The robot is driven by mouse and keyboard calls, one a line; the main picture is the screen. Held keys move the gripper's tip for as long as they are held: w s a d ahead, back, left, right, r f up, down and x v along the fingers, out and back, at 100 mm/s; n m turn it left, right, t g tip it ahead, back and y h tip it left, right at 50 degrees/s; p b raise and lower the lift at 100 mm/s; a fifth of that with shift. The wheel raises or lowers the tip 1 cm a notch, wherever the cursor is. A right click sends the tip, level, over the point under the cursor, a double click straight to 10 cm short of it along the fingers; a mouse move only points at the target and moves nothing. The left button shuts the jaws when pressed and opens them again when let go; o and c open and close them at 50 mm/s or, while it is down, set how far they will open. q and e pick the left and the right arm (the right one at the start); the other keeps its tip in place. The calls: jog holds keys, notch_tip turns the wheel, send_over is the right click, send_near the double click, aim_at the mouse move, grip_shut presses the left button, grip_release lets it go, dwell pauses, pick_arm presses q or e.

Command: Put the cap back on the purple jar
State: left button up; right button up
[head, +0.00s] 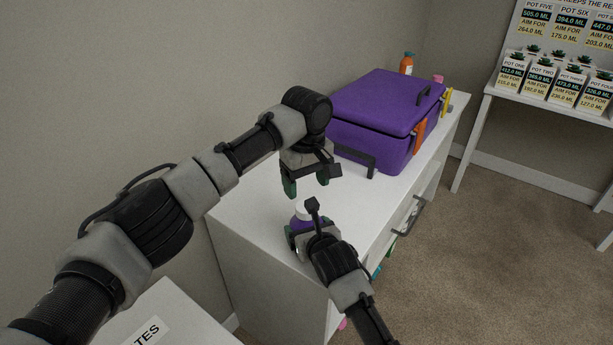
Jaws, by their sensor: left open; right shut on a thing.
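The purple jar (296,223) stands upright on the white cabinet top, near its front left part. A white part (301,211) shows at the top of the jar; I cannot tell whether it is the cap or the jar's neck. My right gripper (303,228) is shut on the jar from the front and hides much of it. My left gripper (306,185) is open, fingers down, a little above the jar, with nothing seen between its fingertips. No separate cap is plain to see.
A large purple case (375,105) takes up the back of the white cabinet (245,217). An orange bottle (407,63) stands behind it. A drawer handle (407,215) juts from the cabinet's right side. A white table (550,115) with several labelled pots stands at the right.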

pick_arm(q)
notch_tip(320, 180, down, 7)
jog(key=shift+r, duration=0.1)
jog(key=shift+c, duration=0.2)
jog(key=c, duration=0.9)
jog(key=m, duration=0.5)
jog(key=shift+m, duration=0.3)
jog(key=m, duration=0.4)
jog(key=o, duration=1)
